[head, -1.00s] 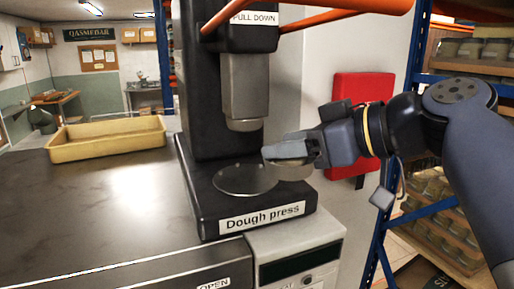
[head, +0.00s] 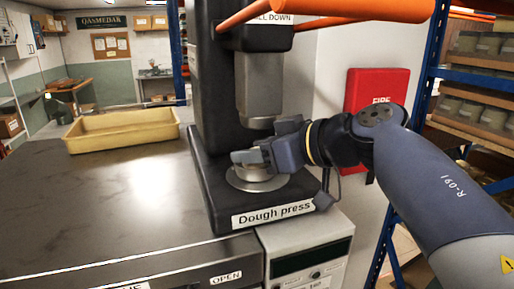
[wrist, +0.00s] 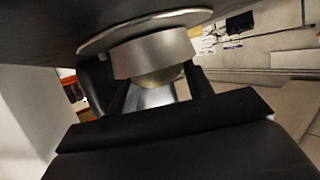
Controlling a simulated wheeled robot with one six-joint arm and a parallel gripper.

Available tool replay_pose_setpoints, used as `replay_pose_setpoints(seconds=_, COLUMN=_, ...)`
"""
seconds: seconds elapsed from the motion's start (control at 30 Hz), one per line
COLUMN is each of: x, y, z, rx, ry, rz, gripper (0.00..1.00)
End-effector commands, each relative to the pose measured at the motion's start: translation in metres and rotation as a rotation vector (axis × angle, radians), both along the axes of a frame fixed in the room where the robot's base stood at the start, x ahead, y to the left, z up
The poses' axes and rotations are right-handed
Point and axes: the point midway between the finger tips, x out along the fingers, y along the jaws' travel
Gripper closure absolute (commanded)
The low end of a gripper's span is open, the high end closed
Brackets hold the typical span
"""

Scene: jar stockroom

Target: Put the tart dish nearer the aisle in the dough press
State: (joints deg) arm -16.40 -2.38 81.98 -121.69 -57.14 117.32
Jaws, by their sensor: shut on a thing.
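My gripper (head: 254,160) is shut on the tart dish (head: 252,174), a small round metal dish, at the dough press (head: 236,110). The gripper partly hides the dish in the head view. The dish is over the round metal plate (head: 236,184) on the press base, under the raised ram (head: 260,85). In the wrist view, which looks upside down, the dish (wrist: 150,54) sits between my dark fingers, level and very close to the plate (wrist: 95,44). I cannot tell whether they touch. Something pale yellow shows in the dish.
Orange handle bars (head: 330,14) stick out from the press above my arm. A yellow tray (head: 122,130) stands on the dark counter (head: 110,200), which is otherwise clear. A blue-framed shelf (head: 428,95) with jars is at the right, beside a red fire box (head: 376,90).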

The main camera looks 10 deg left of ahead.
Motion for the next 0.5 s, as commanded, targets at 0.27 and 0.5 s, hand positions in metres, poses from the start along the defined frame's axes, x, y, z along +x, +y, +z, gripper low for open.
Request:
replay_pose_setpoints(seconds=0.27, x=-0.0001, y=-0.0002, z=-0.0021, rx=0.0, ry=0.0, rz=0.0, gripper=0.79)
replay_pose_setpoints(seconds=0.5, x=0.0, y=-0.0002, z=-0.0022, rx=0.0, ry=-0.001, rz=0.0, gripper=0.34)
